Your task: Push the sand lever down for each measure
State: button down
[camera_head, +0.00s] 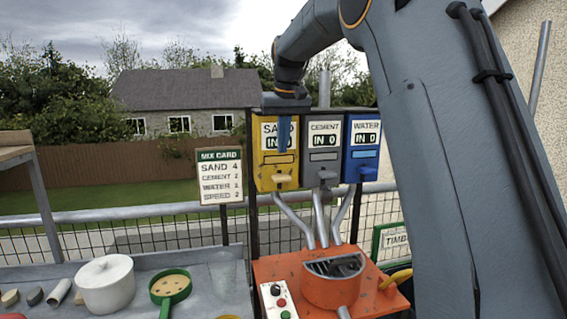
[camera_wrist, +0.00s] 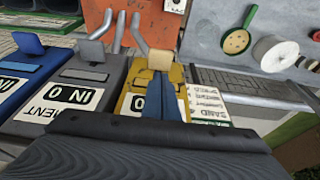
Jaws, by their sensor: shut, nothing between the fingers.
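The yellow sand dispenser (camera_head: 262,166) hangs at the left of a row of three, with its sand lever (camera_head: 281,179) jutting from its lower front. In the wrist view the lever is a tan tab (camera_wrist: 160,60) on the yellow box. My gripper (camera_head: 283,150) points down in front of the sand box, above the lever. Its blue fingers (camera_wrist: 164,82) are together and empty, in line with the tab; whether they touch it I cannot tell. The fingers partly cover the sand counter, which appears to read IN 0.
The grey cement dispenser (camera_head: 323,168) and blue water dispenser (camera_head: 361,165) stand close on the right, both reading IN 0. A mix card (camera_head: 220,178) stands left. Pipes lead down to the orange mixer (camera_head: 328,289).

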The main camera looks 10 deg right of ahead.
aim_at(282, 177)
jog(key=p+x, duration=0.1)
jog(key=x, duration=0.3)
jog(key=s+p+x, duration=0.1)
jog(key=x, duration=0.2)
jog(key=shift+f+p, duration=0.25)
jog(key=shift+p, duration=0.1)
notch_tip(282, 177, down, 4)
jog(key=shift+r+b, duration=0.1)
jog(key=shift+b, duration=0.8)
notch_tip(282, 177, up, 5)
jog(key=p, duration=0.3)
jog(key=shift+p, duration=0.3)
jog(key=b+v, duration=0.4)
jog(key=v, duration=0.5)
jog(key=shift+s+r, duration=0.15)
jog(key=shift+r, duration=0.1)
